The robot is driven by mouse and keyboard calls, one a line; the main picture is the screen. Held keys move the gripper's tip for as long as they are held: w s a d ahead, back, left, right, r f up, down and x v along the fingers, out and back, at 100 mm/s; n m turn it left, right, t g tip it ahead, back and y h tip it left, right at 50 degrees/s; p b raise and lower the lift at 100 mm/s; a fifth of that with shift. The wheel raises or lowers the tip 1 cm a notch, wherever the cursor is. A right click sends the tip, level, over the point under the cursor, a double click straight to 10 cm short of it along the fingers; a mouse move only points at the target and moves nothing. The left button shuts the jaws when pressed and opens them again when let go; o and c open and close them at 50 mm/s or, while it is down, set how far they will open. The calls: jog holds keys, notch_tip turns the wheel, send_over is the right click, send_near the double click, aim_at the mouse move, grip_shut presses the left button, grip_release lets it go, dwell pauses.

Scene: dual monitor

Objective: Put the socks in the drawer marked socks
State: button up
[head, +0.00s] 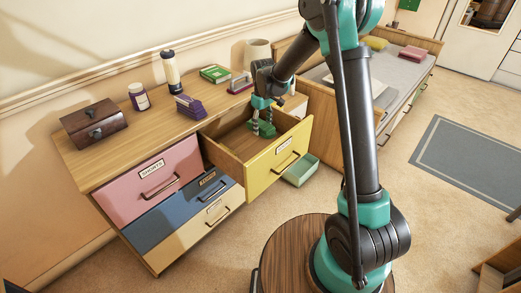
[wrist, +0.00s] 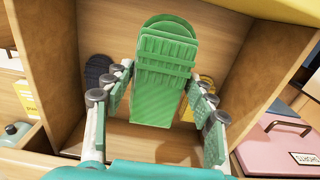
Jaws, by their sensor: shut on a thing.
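My gripper (head: 263,128) reaches down into the open yellow drawer (head: 281,158) at the right end of the dresser. The label on its front is too small to read surely. In the wrist view the folded green socks (wrist: 162,85), with ribbed cuffs, are between my gripper's fingers (wrist: 163,112), which are shut on them. The socks are inside the drawer walls; whether they touch the drawer floor I cannot tell. A dark ribbed item (wrist: 98,70) and a yellow ribbed item (wrist: 205,84) show behind the fingers, partly hidden, probably other socks.
A closed pink drawer (head: 150,182), a blue drawer (head: 190,212) and a cream drawer (head: 205,230) are beside the yellow one. A wooden box (head: 94,125), bottles and a stapler-like purple item (head: 190,107) stand on top.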

notch_tip(320, 180, down, 14)
jog(key=shift+r, duration=0.1)
dwell(0.4)
jog(key=o, duration=1.1)
jog(key=shift+o, duration=0.2)
